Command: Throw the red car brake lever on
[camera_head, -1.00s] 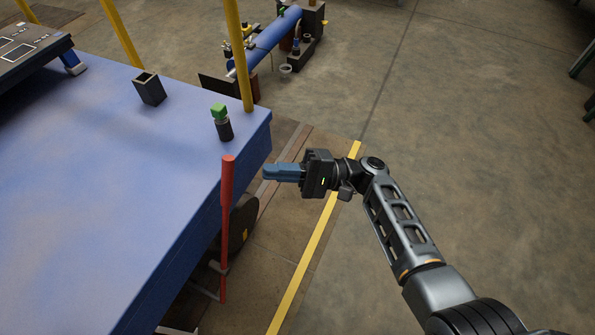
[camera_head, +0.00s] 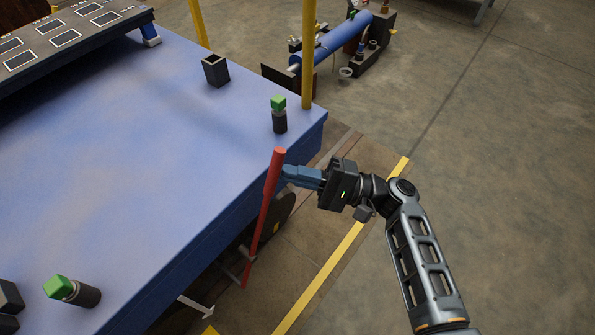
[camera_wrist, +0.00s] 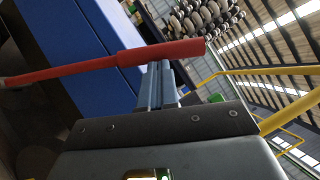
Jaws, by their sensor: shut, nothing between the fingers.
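The red car brake lever (camera_head: 268,200) stands beside the side of the blue car (camera_head: 170,130). Its thicker grip is at the top, and its top leans right in the head view. My gripper (camera_head: 285,172) is shut and empty, with its blue fingers pointing left at the grip. In the wrist view, the lever (camera_wrist: 90,68) runs across the picture just past the fingertips (camera_wrist: 156,66). The fingertips are at or against the grip, not around it; I cannot tell whether they touch.
Green-capped posts (camera_head: 279,115) and a black square socket (camera_head: 215,70) stand on the car's deck. A yellow pole (camera_head: 307,55) rises at its corner. A blue cylinder assembly (camera_head: 335,38) lies beyond. Open floor (camera_head: 500,180) is on the right.

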